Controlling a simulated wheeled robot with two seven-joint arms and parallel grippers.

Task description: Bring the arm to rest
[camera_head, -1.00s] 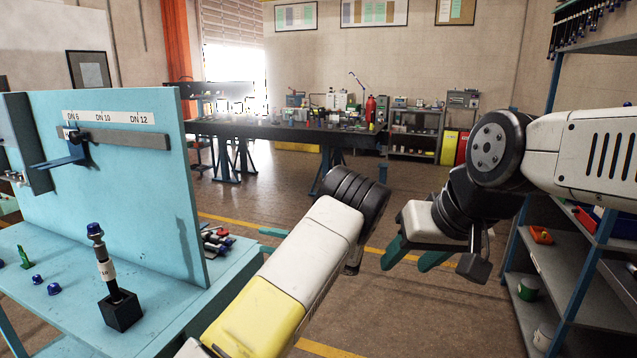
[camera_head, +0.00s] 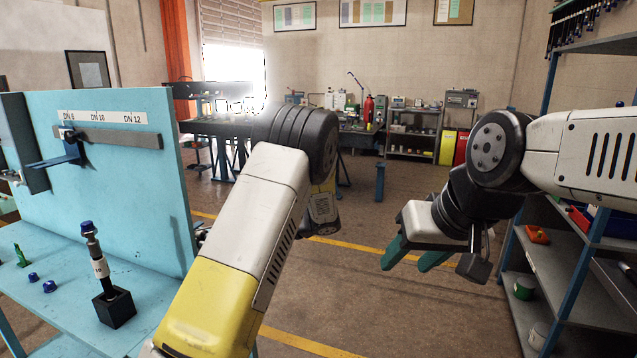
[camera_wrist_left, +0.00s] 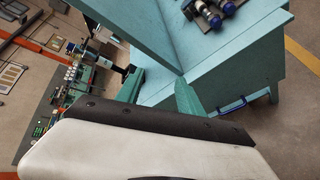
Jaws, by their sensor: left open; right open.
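My left arm (camera_head: 255,215) rises from the bottom centre of the head view, its elbow in front of the far bench. My left gripper is hidden behind this arm there. In the left wrist view its two teal fingers (camera_wrist_left: 159,92) are apart with nothing held between them, near the blue workbench (camera_wrist_left: 235,70). My right gripper (camera_head: 408,260) hangs at the right with teal fingers apart and empty, over open floor.
A hose with a blue cap (camera_head: 98,262) leans slightly in a black block (camera_head: 114,308) on the blue bench, before an upright panel (camera_head: 130,200). Shelves (camera_head: 545,285) stand close to my right arm. Hose ends with blue caps (camera_wrist_left: 210,14) lie on the bench.

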